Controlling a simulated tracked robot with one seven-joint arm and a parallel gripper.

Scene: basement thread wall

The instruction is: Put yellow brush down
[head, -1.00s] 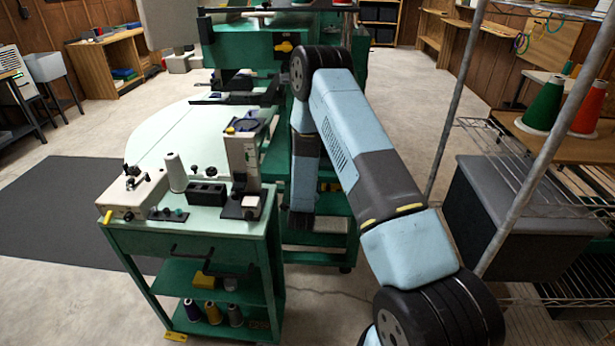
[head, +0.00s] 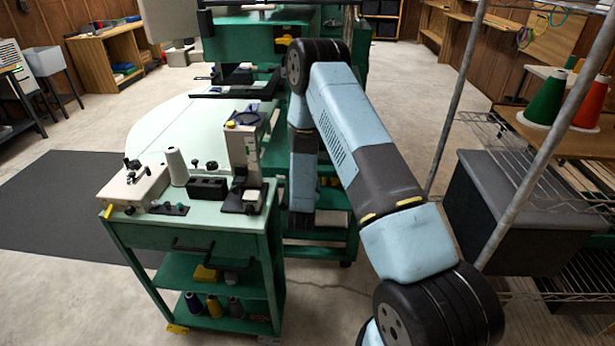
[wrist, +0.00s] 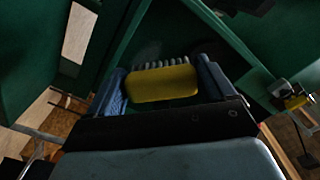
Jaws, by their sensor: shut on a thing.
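The yellow brush (wrist: 162,84) is in the wrist view, between the two blue fingertips of my gripper (wrist: 160,86). Its pale bristles show along the upper edge of the yellow body. My gripper is shut on it, with one finger at each end. Dark green panels lie beyond the brush. I cannot tell whether it touches any surface. In the head view my arm reaches down beside the green cart, and the brush cannot be made out there.
The green cart (head: 190,236) stands at left, its top crowded with a thread cone (head: 176,166) and small devices. A green machine frame (head: 322,226) stands behind my arm. A wire rack (head: 545,195) with a grey box (head: 510,205) is at right. Open floor lies left.

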